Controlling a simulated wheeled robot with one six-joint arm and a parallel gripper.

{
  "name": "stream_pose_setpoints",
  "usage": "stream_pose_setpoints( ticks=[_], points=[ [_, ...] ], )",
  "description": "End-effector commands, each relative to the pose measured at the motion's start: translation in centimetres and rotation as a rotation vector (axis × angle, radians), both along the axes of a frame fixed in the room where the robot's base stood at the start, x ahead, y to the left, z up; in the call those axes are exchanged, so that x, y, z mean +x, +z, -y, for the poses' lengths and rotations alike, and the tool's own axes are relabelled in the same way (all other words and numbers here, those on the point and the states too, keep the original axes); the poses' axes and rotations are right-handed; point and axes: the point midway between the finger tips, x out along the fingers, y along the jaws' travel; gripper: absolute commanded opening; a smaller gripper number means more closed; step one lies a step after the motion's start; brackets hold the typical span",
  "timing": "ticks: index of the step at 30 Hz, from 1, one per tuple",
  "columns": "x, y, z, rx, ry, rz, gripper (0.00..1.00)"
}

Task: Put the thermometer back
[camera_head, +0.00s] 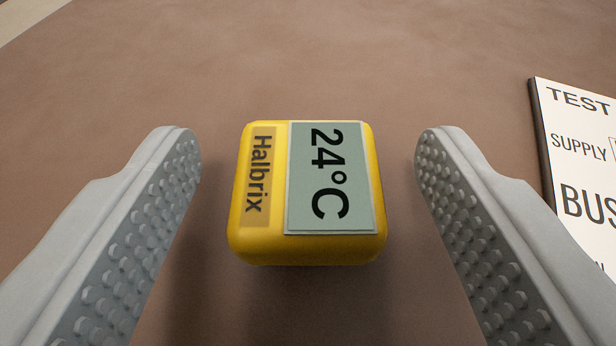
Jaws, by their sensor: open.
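The thermometer (306,250) is a small yellow block with rounded edges. Its grey-green display reads 24°C and a label beside it reads Halbrix; both run sideways in the picture. It is in the middle of the view, over the brown surface. My gripper (308,155) is open, with one grey studded finger on the left of the thermometer and one on the right. There is a clear gap on both sides, so neither finger touches it. No place where the thermometer belongs can be made out in this view.
A white printed sheet or board (585,165) with a dark edge lies at the right, cut off by the frame; it reads TEST, SUPPLY and BUS. The brown surface (300,55) is bare beyond the thermometer. A pale strip (22,14) shows at the top left corner.

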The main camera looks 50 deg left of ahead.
Motion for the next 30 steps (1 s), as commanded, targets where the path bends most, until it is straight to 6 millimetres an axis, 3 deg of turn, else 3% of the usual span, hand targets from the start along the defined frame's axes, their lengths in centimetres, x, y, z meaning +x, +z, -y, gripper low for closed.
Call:
stream_pose_setpoints(
  ticks=[18,30],
  points=[
    [-5.0,3.1,6.8,0.000,0.001,0.001,0.63],
    [-5.7,3.5,7.8,-0.001,0.000,0.001,0.63]
  ],
)
